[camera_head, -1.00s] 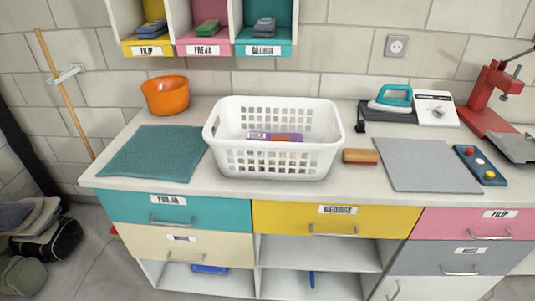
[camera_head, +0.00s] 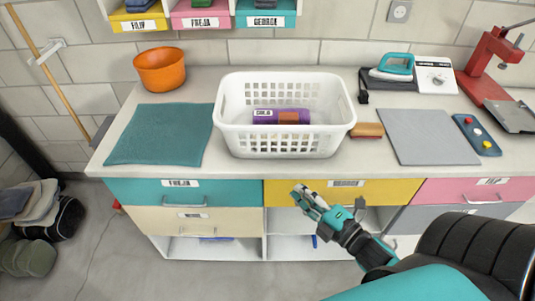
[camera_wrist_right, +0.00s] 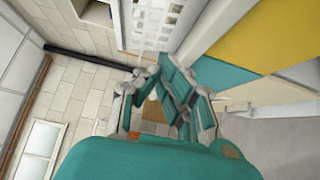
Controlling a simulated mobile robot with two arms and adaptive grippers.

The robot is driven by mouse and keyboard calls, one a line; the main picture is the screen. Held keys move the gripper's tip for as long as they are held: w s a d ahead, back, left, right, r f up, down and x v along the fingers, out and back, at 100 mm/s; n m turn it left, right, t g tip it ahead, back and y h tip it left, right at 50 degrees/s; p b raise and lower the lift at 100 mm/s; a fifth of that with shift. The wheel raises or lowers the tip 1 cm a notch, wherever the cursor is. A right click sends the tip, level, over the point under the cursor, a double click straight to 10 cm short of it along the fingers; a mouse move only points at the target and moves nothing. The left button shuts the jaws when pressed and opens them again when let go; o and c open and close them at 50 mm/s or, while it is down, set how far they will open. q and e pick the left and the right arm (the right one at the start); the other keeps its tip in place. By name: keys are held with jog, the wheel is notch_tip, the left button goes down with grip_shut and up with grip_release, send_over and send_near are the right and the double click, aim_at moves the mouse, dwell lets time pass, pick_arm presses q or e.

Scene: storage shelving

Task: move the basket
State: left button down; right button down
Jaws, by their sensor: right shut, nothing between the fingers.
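The white lattice basket (camera_head: 287,141) stands upright on the countertop, between a teal mat (camera_head: 160,134) and a small brown block. A purple and orange packet (camera_head: 281,117) lies inside it. My right gripper (camera_head: 303,192) is in front of the counter's front edge, below and apart from the basket, over the yellow drawer front. It is shut and empty. In the right wrist view, part of the basket (camera_wrist_right: 157,22) shows at the top, beyond the gripper fingers (camera_wrist_right: 160,88). My left gripper is not in view.
An orange bowl (camera_head: 160,70) stands behind the mat. The brown block (camera_head: 366,130), a grey board (camera_head: 428,137) and a button panel (camera_head: 477,135) lie to the right. An iron (camera_head: 392,67) and red press (camera_head: 489,75) stand farther back. Drawer handles protrude below the counter.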

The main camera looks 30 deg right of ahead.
jog(key=p, duration=0.3)
send_near(267, 150)
jog(key=w+a, duration=0.3)
jog(key=a, duration=0.1)
jog(key=shift+w+d+r, duration=0.15)
jog(key=shift+w+d, duration=0.8)
jog(key=shift+d, duration=0.2)
jog(key=shift+w+d, duration=0.2)
jog(key=shift+w, duration=0.05)
